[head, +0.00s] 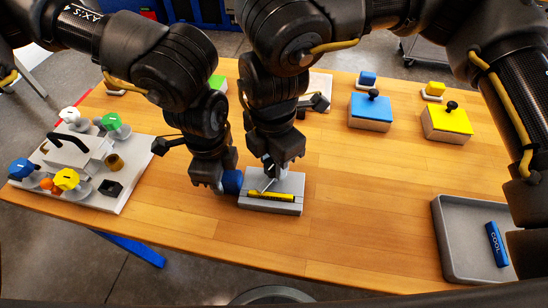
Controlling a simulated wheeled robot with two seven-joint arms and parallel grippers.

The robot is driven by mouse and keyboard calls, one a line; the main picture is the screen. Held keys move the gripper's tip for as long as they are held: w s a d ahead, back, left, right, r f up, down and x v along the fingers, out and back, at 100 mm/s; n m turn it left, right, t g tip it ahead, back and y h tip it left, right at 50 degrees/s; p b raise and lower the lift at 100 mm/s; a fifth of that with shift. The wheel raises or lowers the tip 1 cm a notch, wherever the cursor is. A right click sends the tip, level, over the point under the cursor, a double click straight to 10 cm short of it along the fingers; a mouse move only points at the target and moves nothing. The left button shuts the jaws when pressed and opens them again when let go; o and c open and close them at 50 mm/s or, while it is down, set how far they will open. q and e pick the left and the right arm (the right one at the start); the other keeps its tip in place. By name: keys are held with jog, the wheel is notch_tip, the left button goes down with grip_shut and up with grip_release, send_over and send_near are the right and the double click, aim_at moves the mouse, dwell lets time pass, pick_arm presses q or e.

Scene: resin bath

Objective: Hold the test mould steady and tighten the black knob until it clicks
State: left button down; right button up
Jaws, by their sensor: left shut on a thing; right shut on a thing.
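The test mould, a grey block (288,208) with a yellow strip on its front, sits flat on the wooden table below my two grippers. My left gripper (220,182) is low at its left end, shut on a blue part (233,182) that touches or nearly touches the block. My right gripper (274,172) points down over the block's top and is shut. A dark piece with a white mark shows at its fingertips, seemingly the black knob (268,167). The fingers hide most of it, so I cannot tell how far it is turned.
A pale panel (130,190) with several coloured knobs stands at the left. Blue (371,112) and yellow (447,123) boxes with black knobs stand at the back right. A grey tray (450,250) holding a blue COOL bar (496,244) is at the right. The table's front middle is clear.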

aim_at(273, 165)
dwell(0.4)
jog(key=o, duration=1)
notch_tip(273, 165, up, 12)
